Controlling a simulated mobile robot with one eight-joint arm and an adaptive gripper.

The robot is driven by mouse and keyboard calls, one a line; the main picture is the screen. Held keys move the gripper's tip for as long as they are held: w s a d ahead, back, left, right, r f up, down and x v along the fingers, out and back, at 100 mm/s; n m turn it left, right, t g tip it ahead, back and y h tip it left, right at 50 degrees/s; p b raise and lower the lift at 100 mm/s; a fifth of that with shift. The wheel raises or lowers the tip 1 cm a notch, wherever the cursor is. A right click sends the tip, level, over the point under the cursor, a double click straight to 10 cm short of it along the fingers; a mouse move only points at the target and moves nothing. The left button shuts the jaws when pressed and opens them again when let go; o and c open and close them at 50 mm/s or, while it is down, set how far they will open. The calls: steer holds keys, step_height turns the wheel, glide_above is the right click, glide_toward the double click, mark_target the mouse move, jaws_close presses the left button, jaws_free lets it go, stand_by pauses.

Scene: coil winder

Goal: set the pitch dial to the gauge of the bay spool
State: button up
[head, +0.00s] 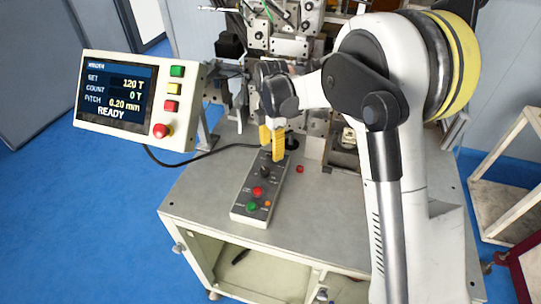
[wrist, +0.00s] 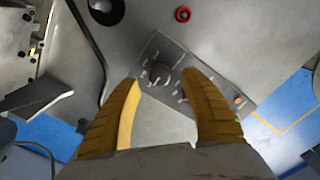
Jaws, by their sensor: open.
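The control box (head: 262,190) lies on the bench top. Its black dial knob (head: 266,171) is at the far end and also shows in the wrist view (wrist: 160,74), with printed marks around it. I cannot read the marks or the pointer. The display panel (head: 118,87) reads SET 120 T, COUNT 0 T, PITCH 0.20 mm, READY. My gripper (head: 272,150) has yellow fingers and points down over the dial end of the box. In the wrist view the fingers (wrist: 160,78) are apart, with the knob between their tips; contact cannot be told. I cannot make out the bay spool or its gauge.
The winder (head: 290,45) stands behind the box, partly hidden by my arm. A small red ring (head: 300,169) lies right of the box. A black cable (head: 190,163) runs along the left. The bench top (head: 205,190) is clear at left. A cart (head: 505,190) stands at right.

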mark_target(271, 155)
steer(key=shift+f, duration=1.65)
steer(key=shift+c, duration=0.6)
jaws_close()
